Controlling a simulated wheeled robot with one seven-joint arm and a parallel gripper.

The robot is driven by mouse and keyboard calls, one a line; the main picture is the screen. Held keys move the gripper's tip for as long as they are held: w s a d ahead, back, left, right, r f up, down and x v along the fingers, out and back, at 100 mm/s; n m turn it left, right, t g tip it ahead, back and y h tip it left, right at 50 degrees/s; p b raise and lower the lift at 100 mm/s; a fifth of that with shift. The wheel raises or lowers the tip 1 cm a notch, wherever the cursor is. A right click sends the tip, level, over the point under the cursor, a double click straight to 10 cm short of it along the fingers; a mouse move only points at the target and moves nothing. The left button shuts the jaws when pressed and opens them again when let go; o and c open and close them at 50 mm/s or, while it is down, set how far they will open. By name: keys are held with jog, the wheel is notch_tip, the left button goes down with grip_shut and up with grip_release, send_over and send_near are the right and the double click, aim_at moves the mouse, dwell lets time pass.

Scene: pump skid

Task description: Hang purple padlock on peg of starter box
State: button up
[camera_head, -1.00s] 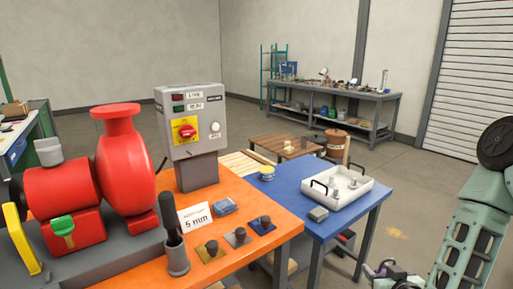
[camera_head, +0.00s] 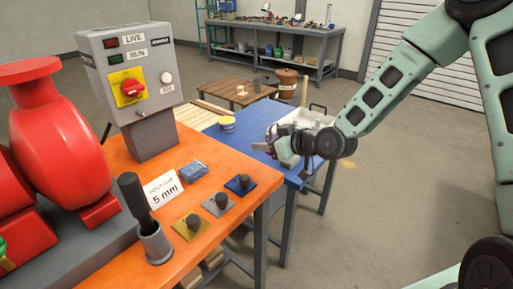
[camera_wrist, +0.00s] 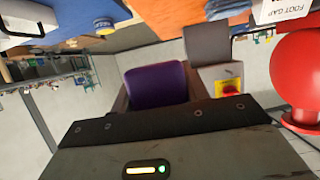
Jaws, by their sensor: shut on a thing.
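The purple padlock (camera_wrist: 157,85) is between the jaws of my gripper in the wrist view; only its purple body shows clearly, and I cannot make out its shackle. My gripper (camera_head: 272,146) is shut on it, above the front of the blue table in the head view. The grey starter box (camera_head: 104,72) stands on the orange bench, left of my gripper and apart from it. Its front has a red knob on a yellow plate (camera_head: 128,88) and a small peg-like detail (camera_head: 139,112) low down. The box also shows in the wrist view (camera_wrist: 222,72).
The red pump (camera_head: 60,150) fills the left. The orange bench (camera_head: 190,155) carries a 5 mm card (camera_head: 163,189), a black-handled tool in a cup (camera_head: 153,243) and several small knobbed plates. A white tray (camera_head: 310,118) is on the blue table (camera_head: 255,118), partly behind my gripper.

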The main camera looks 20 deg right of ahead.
aim_at(263, 172)
jog(key=shift+w+a+r+y, duration=0.3)
jog(key=shift+w+a+r, duration=0.1)
jog(key=shift+a+r, duration=0.1)
jog(key=shift+f, duration=0.1)
jog(key=shift+f, duration=4.8)
jog(key=shift+f, duration=0.3)
jog(key=o, duration=1.1)
jog(key=shift+r, duration=0.1)
jog(key=shift+c, duration=0.2)
jog(key=shift+d, duration=0.1)
